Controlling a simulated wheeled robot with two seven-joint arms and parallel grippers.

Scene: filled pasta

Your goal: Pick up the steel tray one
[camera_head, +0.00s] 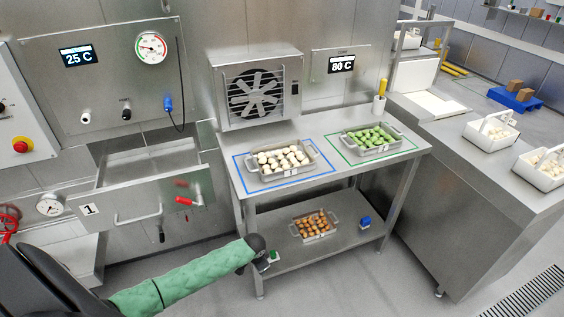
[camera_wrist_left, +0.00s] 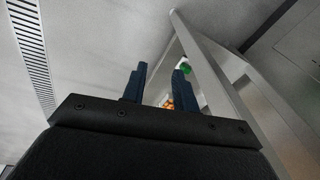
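Three steel trays are in the head view, each with a small front label too small to read surely. One tray with whitish pasta (camera_head: 291,175) sits in the blue outline on the tabletop. One with green pasta (camera_head: 374,152) sits in the green outline to its right. One with orange-brown pasta (camera_head: 315,238) stands on the lower shelf. My left gripper (camera_head: 268,261) is low at the table's front left leg, apart from the trays. In the left wrist view its two fingers (camera_wrist_left: 158,80) are apart with nothing held; orange pieces show small beyond them. My right gripper is out of view.
The steel table (camera_head: 325,197) has a front left leg (camera_head: 252,265) close to my left gripper. A blue object (camera_head: 365,222) lies on the lower shelf. A fan unit (camera_head: 257,90) stands behind the tabletop. A counter with white containers (camera_head: 490,133) is at the right.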

